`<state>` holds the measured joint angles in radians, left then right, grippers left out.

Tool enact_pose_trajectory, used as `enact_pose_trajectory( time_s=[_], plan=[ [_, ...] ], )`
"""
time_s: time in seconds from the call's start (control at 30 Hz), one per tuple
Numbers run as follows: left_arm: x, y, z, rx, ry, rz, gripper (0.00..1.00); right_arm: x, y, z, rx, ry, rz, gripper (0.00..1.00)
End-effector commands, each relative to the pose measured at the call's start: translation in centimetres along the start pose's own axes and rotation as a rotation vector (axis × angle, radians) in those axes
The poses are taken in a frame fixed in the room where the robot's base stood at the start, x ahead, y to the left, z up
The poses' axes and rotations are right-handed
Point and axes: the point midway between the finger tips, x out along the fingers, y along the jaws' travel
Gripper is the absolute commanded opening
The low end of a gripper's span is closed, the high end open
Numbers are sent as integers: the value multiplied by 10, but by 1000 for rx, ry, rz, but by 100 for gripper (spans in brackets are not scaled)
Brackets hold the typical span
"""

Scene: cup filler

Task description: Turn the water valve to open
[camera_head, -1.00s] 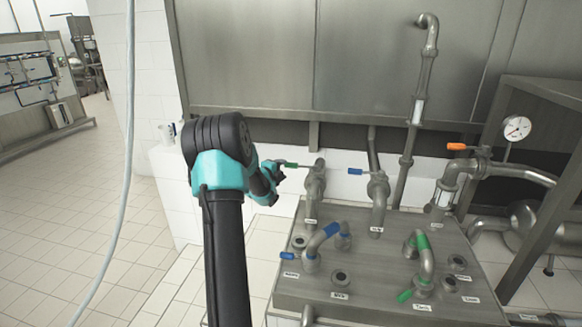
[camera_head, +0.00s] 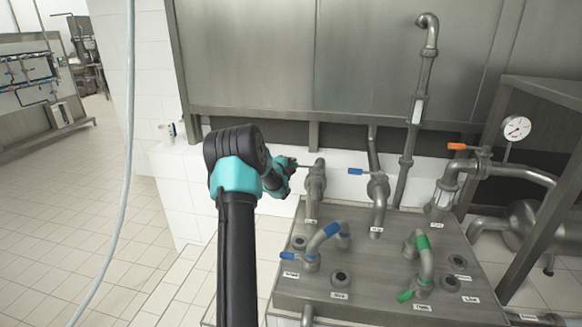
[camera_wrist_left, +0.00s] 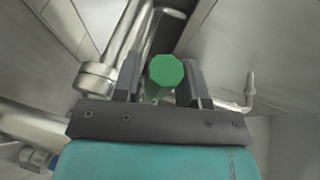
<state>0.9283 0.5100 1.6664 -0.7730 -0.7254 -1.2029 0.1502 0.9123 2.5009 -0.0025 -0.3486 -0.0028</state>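A valve with a green handle tops the left upright pipe (camera_head: 316,186) on the steel block. In the head view my left gripper (camera_head: 292,170) is at this handle and mostly hides it. In the left wrist view the green handle (camera_wrist_left: 167,78) lies between the two fingers of my left gripper (camera_wrist_left: 160,82). The fingers stand apart, with a gap showing at the left side of the handle; contact at the right finger is unclear. The pipe's small label is unreadable. My right gripper is not in view.
A blue-handled valve (camera_head: 357,171) is just right on the neighbouring pipe. The steel block (camera_head: 380,270) carries blue and green hose bends. An orange-handled valve (camera_head: 458,146) and a gauge (camera_head: 516,128) are farther right. A steel tank wall (camera_head: 270,60) stands behind. Tiled floor is clear at left.

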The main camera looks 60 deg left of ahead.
Motion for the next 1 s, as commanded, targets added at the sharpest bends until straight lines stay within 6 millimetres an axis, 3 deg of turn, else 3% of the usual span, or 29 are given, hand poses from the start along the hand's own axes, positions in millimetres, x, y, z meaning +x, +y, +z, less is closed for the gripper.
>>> enact_pose_trajectory(
  time_s=[0.4, 0.77, 1.0],
  plan=[
    [0, 0, 0, 0, 0, 0, 0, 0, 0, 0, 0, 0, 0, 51],
    [-2, 0, 2, -3, -10, 0, 0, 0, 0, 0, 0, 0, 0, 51],
    [-16, 2, 12, -13, -67, -5, 0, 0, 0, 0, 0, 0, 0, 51]
  ],
)
